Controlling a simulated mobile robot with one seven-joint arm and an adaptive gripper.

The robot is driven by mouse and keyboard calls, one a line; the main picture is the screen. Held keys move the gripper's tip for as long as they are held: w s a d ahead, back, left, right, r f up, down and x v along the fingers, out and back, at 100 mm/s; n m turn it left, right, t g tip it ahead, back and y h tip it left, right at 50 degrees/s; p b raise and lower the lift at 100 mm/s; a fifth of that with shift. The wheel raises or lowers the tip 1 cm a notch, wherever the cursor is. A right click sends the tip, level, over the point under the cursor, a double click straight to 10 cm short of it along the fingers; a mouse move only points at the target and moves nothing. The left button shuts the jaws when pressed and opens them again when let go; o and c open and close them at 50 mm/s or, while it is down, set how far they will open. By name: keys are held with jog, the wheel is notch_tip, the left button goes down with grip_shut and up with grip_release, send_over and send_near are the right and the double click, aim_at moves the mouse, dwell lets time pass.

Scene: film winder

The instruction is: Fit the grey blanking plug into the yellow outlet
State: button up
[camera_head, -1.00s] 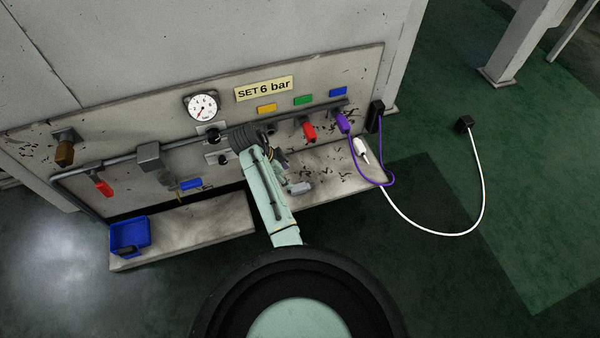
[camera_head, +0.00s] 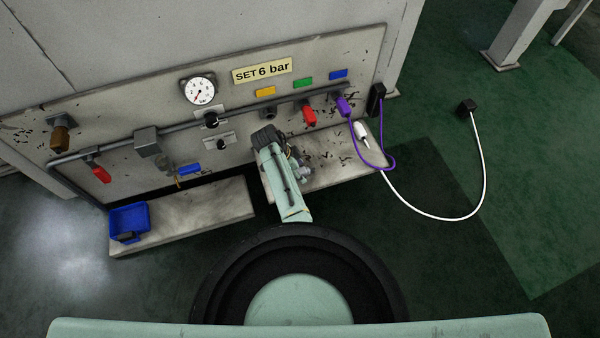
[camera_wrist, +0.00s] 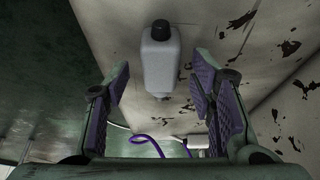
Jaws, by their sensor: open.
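The grey blanking plug (camera_wrist: 160,62), a pale grey body with a black cap, shows in the wrist view over the pale shelf. It lies between and beyond the fingers of my open gripper (camera_wrist: 160,80), with a gap on each side. In the head view my arm covers most of that spot, and I cannot make the plug out clearly. The yellow outlet is the dark round socket (camera_head: 269,112) on the panel below the yellow tag (camera_head: 265,92); no plug shows in it.
Right of it, a red plug (camera_head: 309,116) and a purple plug (camera_head: 343,106) hang from the pipe. A white plug (camera_head: 360,130) with a white cable lies on the shelf (camera_head: 330,171). A blue bin (camera_head: 129,220) stands on the left shelf.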

jog(key=shift+f, duration=0.15)
grip_shut()
dwell(0.6)
